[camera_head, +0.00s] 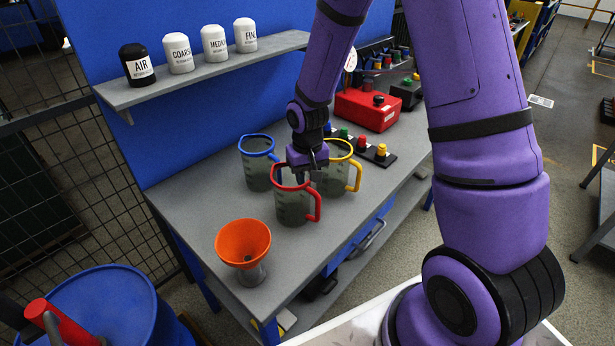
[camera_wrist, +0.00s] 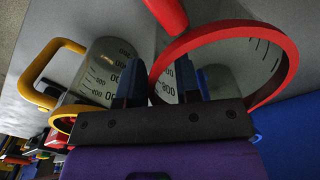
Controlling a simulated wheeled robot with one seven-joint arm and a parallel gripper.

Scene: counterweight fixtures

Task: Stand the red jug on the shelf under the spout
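The red jug (camera_head: 293,207), grey and see-through with a red rim and handle, stands upright on the grey workbench, its handle to the right. My gripper (camera_head: 303,172) points down at the jug's far rim. In the wrist view the red jug (camera_wrist: 222,45) shows its rim close up, and my gripper's fingers (camera_wrist: 162,88) are apart with the rim between them, one on each side. A gap shows between the fingers, so the gripper looks open. I cannot make out a spout. A grey wall shelf (camera_head: 125,97) is at the back left.
A blue-rimmed jug (camera_head: 256,170) and a yellow-rimmed jug (camera_head: 338,178) stand close behind the red one. An orange funnel (camera_head: 243,240) is at the front left. Several labelled caps (camera_head: 178,53) fill much of the wall shelf. A red box (camera_head: 366,110) is farther back.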

